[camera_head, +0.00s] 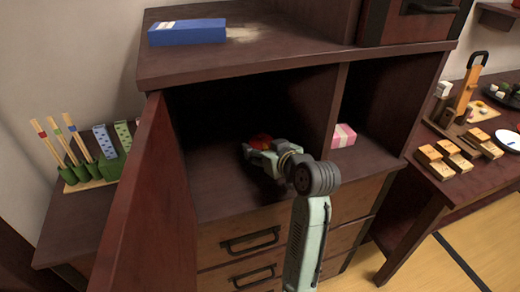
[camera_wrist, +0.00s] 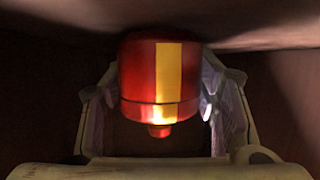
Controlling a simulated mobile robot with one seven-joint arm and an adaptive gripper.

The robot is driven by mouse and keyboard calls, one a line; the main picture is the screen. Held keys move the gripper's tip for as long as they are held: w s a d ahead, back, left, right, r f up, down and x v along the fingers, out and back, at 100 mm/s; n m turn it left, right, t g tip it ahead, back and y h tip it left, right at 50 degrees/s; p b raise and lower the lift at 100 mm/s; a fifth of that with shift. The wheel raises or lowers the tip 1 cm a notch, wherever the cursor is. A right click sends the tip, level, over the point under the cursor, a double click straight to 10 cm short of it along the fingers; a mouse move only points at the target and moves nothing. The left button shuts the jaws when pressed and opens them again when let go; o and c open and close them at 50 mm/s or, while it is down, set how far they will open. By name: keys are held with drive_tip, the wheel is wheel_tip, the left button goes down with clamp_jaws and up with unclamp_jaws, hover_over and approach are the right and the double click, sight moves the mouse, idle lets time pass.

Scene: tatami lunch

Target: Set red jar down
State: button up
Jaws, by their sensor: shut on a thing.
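The red jar (camera_head: 261,141) shows as a small red top in the head view, inside the left open compartment of the dark wooden cabinet (camera_head: 215,185). In the wrist view the jar (camera_wrist: 150,80) is glossy red with a yellow band and a small knob. My gripper (camera_head: 258,152) reaches into the compartment, and its two fingers sit on either side of the jar, shut on it. I cannot tell whether the jar's base touches the compartment floor.
An open cabinet door (camera_head: 158,205) stands left of the compartment, and a divider (camera_head: 338,110) stands right of my arm. A pink box (camera_head: 343,135) sits in the right compartment. A blue box (camera_head: 187,32) lies on top. Compartment floor left of my gripper is clear.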

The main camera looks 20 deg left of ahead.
drive_tip(key=shift+s+d, duration=0.1)
drive_tip(key=o, duration=1.7)
drive_tip(key=shift+r, duration=0.2)
drive_tip(key=b+v, duration=0.1)
drive_tip(key=v, duration=1)
drive_tip(key=shift+s+d, duration=0.3)
drive_tip(key=shift+s, duration=0.05)
